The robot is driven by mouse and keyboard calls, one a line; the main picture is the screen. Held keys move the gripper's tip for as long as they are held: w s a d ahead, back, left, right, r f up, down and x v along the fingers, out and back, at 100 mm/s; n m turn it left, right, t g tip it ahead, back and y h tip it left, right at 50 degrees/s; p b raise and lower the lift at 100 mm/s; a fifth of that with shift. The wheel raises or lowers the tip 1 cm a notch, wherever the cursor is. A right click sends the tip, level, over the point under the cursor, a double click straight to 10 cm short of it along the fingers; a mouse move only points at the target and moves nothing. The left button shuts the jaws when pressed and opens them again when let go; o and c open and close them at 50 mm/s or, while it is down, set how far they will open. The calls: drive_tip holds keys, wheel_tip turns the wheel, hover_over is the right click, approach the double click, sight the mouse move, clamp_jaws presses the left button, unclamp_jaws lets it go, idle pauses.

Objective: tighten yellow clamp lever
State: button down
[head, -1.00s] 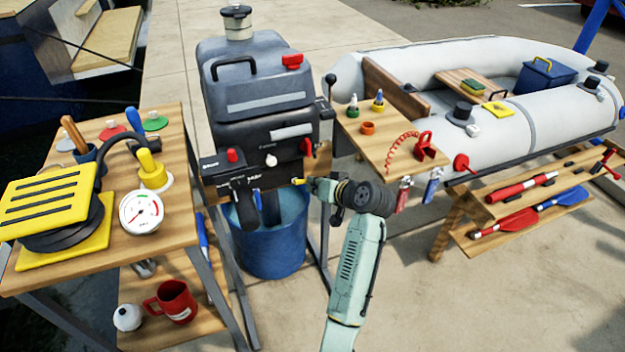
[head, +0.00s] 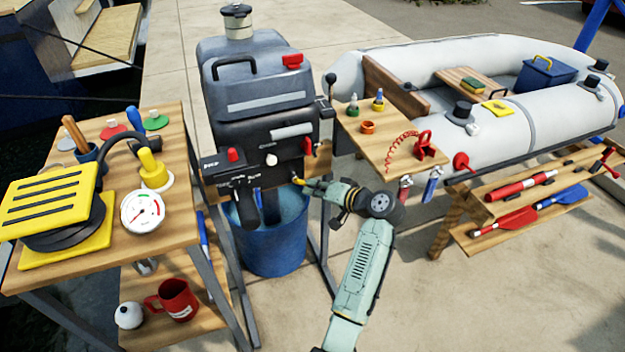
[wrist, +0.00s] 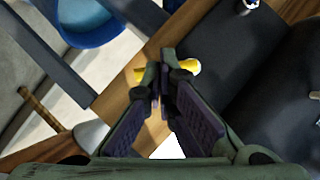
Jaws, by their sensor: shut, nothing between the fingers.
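The yellow clamp lever (head: 297,179) shows as a small yellow tip at the lower right of the dark outboard motor (head: 262,140), beside the wooden mounting board. My gripper (head: 305,184) reaches in from the right, with its fingertips at or very near the lever. In the wrist view, my gripper's fingers (wrist: 161,68) are closed together with nothing between them. Yellow parts of the lever show right of the fingertips (wrist: 190,66) and left of them (wrist: 140,75). The fingers hide the middle, so I cannot tell whether they touch it.
A blue bucket (head: 268,248) stands below the motor. A wooden side table (head: 385,145) with small bottles and a red coiled cord is to the right. The left bench (head: 185,160) holds a yellow foot pump (head: 50,205) and a gauge (head: 142,211). Paving in front is open.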

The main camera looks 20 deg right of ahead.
drive_tip(key=shift+a+f+m+y, duration=0.2)
drive_tip(key=shift+f+m+y, duration=0.1)
drive_tip(key=shift+f+m, duration=0.15)
drive_tip(key=shift+f, duration=0.1)
drive_tip(key=shift+a+f+m+t+y+b, duration=0.3)
drive_tip(key=shift+m+y+b, duration=0.15)
drive_tip(key=shift+y, duration=0.15)
drive_tip(key=shift+a, duration=0.1)
drive_tip(key=shift+a+f+m+y, duration=0.1)
drive_tip(key=shift+f+m+y, duration=0.05)
drive_tip(key=shift+m+y, duration=0.15)
drive_tip(key=v, duration=0.7)
drive_tip(key=shift+s, duration=0.3)
